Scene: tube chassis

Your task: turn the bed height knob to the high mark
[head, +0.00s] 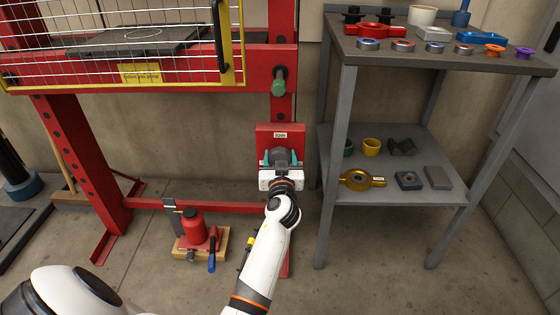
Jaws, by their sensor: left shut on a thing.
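The red bed height plate (280,129) is fixed to the upright of the red press frame, with a small white label that seems to read "low". The high mark cannot be made out; my gripper and wrist cover the lower part of the plate. My right gripper is not in view.
A green handle (279,81) sticks out above the plate. A grey shelf unit (343,120) with rings and parts stands close on the right. A wire guard (130,40) covers the press bed.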

